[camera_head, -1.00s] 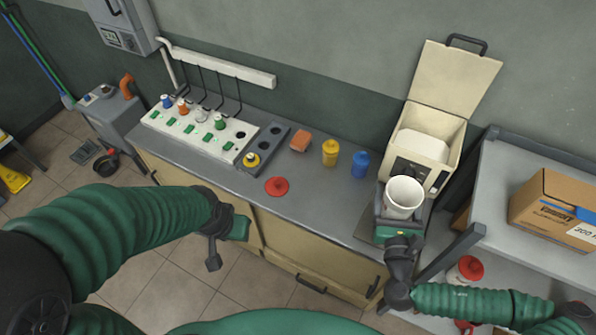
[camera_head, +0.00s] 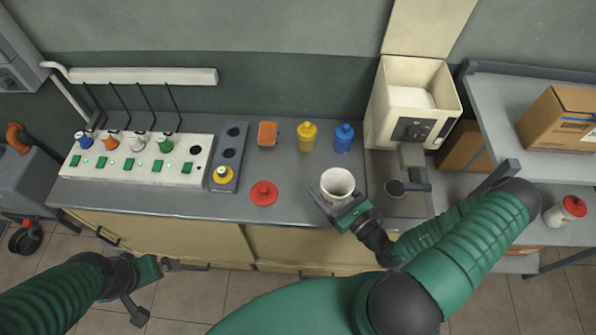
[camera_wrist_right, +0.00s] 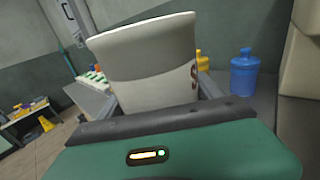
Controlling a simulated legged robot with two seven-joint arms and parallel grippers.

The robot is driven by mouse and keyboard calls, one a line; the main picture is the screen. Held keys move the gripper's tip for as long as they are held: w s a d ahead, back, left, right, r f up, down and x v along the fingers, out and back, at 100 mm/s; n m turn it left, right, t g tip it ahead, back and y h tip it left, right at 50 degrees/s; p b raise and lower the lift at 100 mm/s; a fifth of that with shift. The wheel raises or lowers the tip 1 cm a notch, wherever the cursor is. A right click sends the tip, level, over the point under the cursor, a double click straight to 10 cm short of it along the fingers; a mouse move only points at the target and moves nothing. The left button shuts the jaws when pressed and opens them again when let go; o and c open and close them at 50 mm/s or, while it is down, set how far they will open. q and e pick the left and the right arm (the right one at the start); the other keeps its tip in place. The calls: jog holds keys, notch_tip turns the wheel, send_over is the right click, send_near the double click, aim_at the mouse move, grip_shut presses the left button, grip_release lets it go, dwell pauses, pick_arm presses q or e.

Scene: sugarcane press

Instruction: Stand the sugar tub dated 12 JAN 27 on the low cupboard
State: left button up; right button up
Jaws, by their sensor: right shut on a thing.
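My right gripper (camera_head: 343,211) is shut on an open white tub (camera_head: 338,182) over the front of the low cupboard's grey top (camera_head: 300,180). The tub (camera_wrist_right: 150,65) fills the middle of the right wrist view, upright or nearly so. A dark mark shows at its right edge, but no date is readable. I cannot tell whether its base touches the top. A loose red lid (camera_head: 264,193) lies on the top to its left. Another white tub with a red lid (camera_head: 565,211) is on the right shelf. My left gripper (camera_head: 165,266) is before the cupboard; its jaws are unclear.
A yellow bottle (camera_head: 306,137), a blue bottle (camera_head: 343,138) and an orange block (camera_head: 267,134) stand behind the tub. A beige machine (camera_head: 410,110) is at the right, with a cup holder (camera_head: 400,188) below it. A white rack (camera_head: 135,160) occupies the left.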

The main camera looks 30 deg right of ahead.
aim_at(338, 205)
jog(key=shift+n+y, duration=0.4)
jog(key=shift+y, duration=0.2)
jog(key=s+f, duration=0.2)
jog(key=s, duration=0.1)
jog(key=s+d+f, duration=0.1)
jog(key=shift+s+f, duration=0.25)
jog(key=shift+s, duration=0.1)
jog(key=shift+w, duration=0.4)
jog(key=w, duration=0.5)
jog(key=w+f+p, duration=0.1)
jog(key=w, duration=0.3)
jog(key=w+p, duration=0.1)
jog(key=w, duration=0.4)
jog(key=shift+w+d+f, duration=0.15)
jog(key=shift+w+f, duration=0.1)
jog(key=shift+w, duration=0.05)
jog(key=f, duration=0.3)
jog(key=shift+w, duration=0.25)
jog(key=shift+d+f, duration=0.1)
jog(key=shift+f, duration=0.3)
pick_arm(q)
jog(key=shift+s+r, duration=0.1)
jog(key=shift+r, duration=0.5)
pick_arm(e)
jog(key=shift+f, duration=0.15)
pick_arm(q)
jog(key=shift+f, duration=0.1)
pick_arm(e)
jog(key=o, duration=2)
